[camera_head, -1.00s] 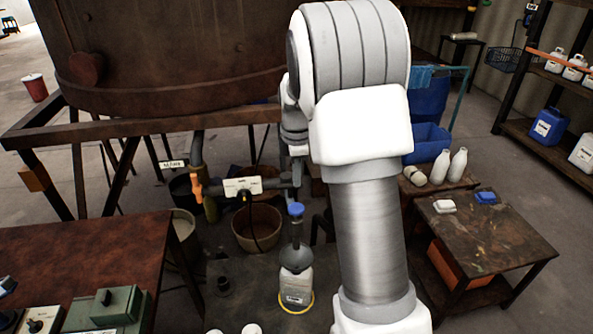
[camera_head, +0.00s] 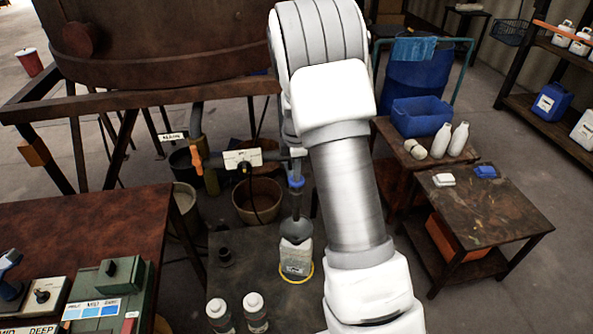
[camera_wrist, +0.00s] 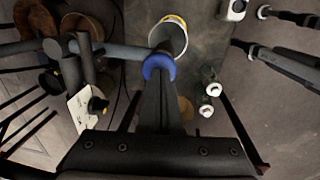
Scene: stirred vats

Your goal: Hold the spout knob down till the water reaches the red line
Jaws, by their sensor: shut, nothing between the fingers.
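The blue spout knob (camera_head: 296,181) sits on the end of the pipe from the large brown vat. It shows as a blue ring in the wrist view (camera_wrist: 159,66). My gripper (camera_wrist: 160,84) is shut and empty, its dark fingertips right at the knob; I cannot tell if they press it. In the head view my arm hides most of the gripper. I cannot make out the water level or a red line.
A rusty table (camera_head: 95,225) with control boxes is at left, a small dark table (camera_head: 490,215) at right.

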